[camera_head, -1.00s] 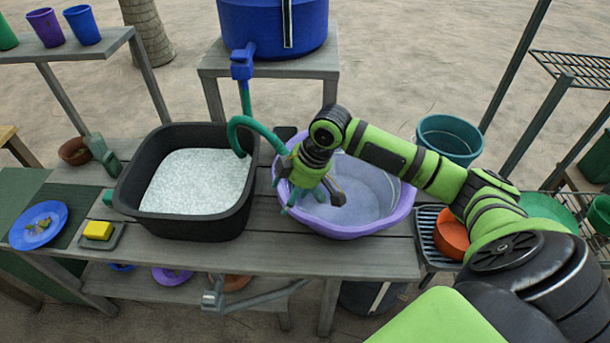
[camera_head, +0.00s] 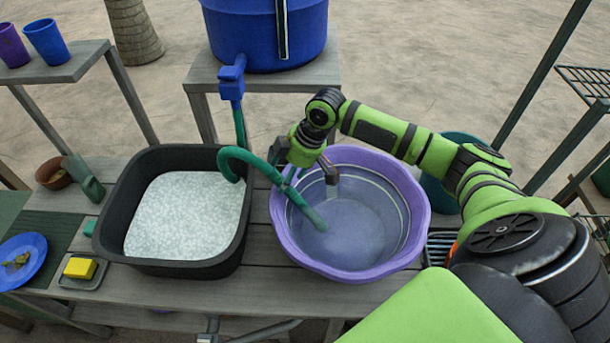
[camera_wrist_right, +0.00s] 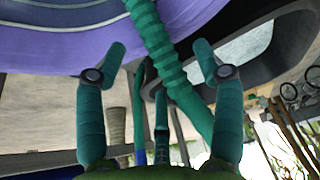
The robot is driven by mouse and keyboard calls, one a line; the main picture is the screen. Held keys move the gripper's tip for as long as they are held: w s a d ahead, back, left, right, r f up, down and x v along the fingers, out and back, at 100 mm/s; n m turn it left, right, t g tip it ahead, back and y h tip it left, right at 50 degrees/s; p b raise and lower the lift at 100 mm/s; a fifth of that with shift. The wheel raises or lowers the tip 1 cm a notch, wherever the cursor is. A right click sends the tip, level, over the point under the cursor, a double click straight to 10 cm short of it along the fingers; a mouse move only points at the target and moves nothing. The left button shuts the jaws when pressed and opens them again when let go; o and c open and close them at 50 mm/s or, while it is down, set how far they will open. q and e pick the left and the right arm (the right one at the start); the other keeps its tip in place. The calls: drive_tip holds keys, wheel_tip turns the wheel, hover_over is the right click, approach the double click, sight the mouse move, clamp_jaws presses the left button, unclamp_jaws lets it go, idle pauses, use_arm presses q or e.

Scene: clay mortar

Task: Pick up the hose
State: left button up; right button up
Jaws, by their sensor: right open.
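The ribbed green hose (camera_head: 243,156) comes off the blue tap (camera_head: 231,80). It arches beside the black tub and its end (camera_head: 311,216) hangs into the purple basin (camera_head: 418,235). My right gripper (camera_head: 306,160) is open over the far left rim of the basin, close to the hose. In the right wrist view the hose (camera_wrist_right: 166,55) runs slantwise between the two spread teal fingers (camera_wrist_right: 160,60), with a gap on each side. Whether it lies at fingertip depth I cannot tell. My left gripper is out of view.
A black tub (camera_head: 120,215) of foamy water stands left of the basin on the wooden bench (camera_head: 255,270). The blue barrel (camera_head: 262,35) is behind. A yellow sponge (camera_head: 80,268) and blue plate (camera_head: 22,258) are at left. A teal bucket (camera_head: 445,185) is right of the basin.

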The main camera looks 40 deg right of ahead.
sight(283, 180)
drive_tip(key=x, duration=0.3)
drive_tip(key=shift+w+f+p, duration=0.15)
drive_tip(key=shift+f+p, duration=0.15)
drive_tip(key=shift+p, duration=0.1)
drive_tip(key=shift+w+f, duration=0.1)
drive_tip(key=shift+f, duration=0.05)
drive_tip(key=c, duration=1.1)
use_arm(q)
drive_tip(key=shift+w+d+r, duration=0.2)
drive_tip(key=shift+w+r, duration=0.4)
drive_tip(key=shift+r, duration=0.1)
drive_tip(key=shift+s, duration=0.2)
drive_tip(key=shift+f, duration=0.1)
